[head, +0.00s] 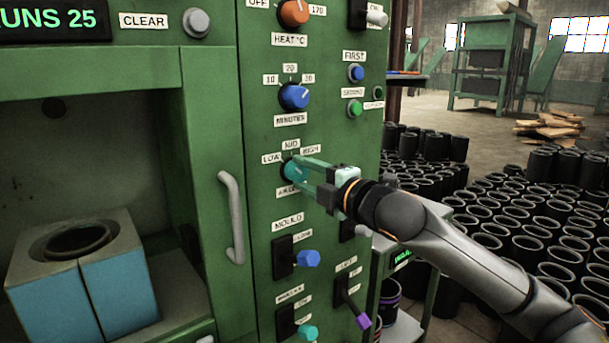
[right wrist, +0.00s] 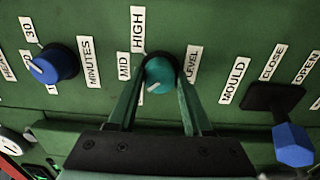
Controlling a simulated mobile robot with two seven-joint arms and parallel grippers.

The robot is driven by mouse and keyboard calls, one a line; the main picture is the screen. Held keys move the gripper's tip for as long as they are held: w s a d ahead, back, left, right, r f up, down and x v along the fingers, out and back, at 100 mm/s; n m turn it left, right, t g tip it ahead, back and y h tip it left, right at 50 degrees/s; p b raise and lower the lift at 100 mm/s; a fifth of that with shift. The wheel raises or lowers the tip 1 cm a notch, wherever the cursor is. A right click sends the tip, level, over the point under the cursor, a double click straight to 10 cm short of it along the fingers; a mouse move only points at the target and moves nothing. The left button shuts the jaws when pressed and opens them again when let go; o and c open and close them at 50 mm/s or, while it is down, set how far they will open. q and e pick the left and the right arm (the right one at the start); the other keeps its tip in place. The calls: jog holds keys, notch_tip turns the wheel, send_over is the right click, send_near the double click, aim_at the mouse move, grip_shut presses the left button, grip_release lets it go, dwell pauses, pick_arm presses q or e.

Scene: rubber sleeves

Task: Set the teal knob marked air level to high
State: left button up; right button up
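The teal air level knob (head: 292,172) is on the green panel, below its LOW, MID and HIGH labels. My right gripper (head: 297,172) reaches it from the right, one finger above and one below. In the right wrist view the fingertips (right wrist: 161,84) flank the teal knob (right wrist: 159,73) with no clear gap, so the gripper looks shut on it. The knob's white mark points toward the LOW side. The HIGH label (right wrist: 138,29) and MID label (right wrist: 124,66) show; the LOW label (head: 271,158) shows in the head view. My left gripper is not in view.
The blue minutes knob (head: 294,97) is above and the mould lever (head: 307,258) below. A grey handle (head: 232,217) stands out to the left. Other switches and a purple-tipped lever (head: 362,320) are nearby. Many black sleeves (head: 527,225) stand on the floor at right.

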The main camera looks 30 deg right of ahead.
grip_shut()
